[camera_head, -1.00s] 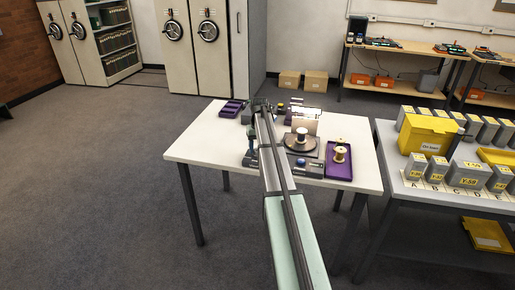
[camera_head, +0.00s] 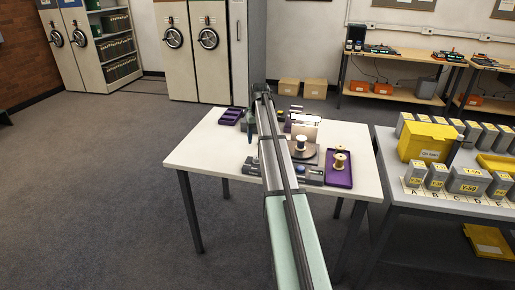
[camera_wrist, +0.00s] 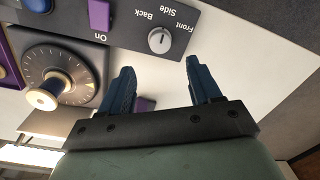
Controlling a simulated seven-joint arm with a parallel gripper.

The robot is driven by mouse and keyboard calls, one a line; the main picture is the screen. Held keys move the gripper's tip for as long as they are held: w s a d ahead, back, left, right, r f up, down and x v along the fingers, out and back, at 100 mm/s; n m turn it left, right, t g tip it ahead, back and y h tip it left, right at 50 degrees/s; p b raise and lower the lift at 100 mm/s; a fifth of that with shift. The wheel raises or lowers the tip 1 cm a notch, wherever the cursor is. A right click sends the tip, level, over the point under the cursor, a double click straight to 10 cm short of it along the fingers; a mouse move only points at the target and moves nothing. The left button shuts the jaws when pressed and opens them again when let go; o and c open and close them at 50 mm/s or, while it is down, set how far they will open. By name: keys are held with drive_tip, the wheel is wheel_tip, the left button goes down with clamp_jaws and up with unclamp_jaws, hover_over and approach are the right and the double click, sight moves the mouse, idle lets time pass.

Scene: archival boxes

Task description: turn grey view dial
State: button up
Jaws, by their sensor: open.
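The grey view dial (camera_wrist: 159,40) is a round knob on a dark panel (camera_wrist: 120,18) in the wrist view, with the words Front, Side and Back around it. A small pale mark shows on its face; which word it points to is hard to tell. My gripper (camera_wrist: 160,66) is open, its two blue fingers spread apart and nothing between the tips. The dial lies just past the fingertips in the picture, apart from both. In the head view my arm covers much of the equipment, and I cannot make out the dial.
A dark round scale with a spool (camera_wrist: 46,92) sits left of my fingers. A purple button (camera_wrist: 98,14) is on the panel. A purple tray (camera_head: 339,176) with a spool stands at the white table's (camera_head: 205,150) right.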

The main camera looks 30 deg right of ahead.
drive_tip(key=shift+r, duration=2.4)
drive_tip(key=s+a+f+n, duration=0.1)
drive_tip(key=s+a+f, duration=0.3)
drive_tip(key=a+f, duration=0.55)
drive_tip(key=s+a+f, duration=0.4)
drive_tip(key=a+f, duration=0.4)
drive_tip(key=f, duration=0.2)
drive_tip(key=s+a+f+n, duration=0.3)
drive_tip(key=s+a+f, duration=1.35)
drive_tip(key=s, duration=0.35)
drive_tip(key=s+f+g, duration=0.3)
drive_tip(key=s+f, duration=0.7)
drive_tip(key=s, duration=0.4)
drive_tip(key=s+f+g, duration=0.4)
drive_tip(key=s+f, duration=0.5)
drive_tip(key=s, duration=0.6)
drive_tip(key=shift+s+a+f, duration=0.2)
drive_tip(key=shift+a+f, duration=0.2)
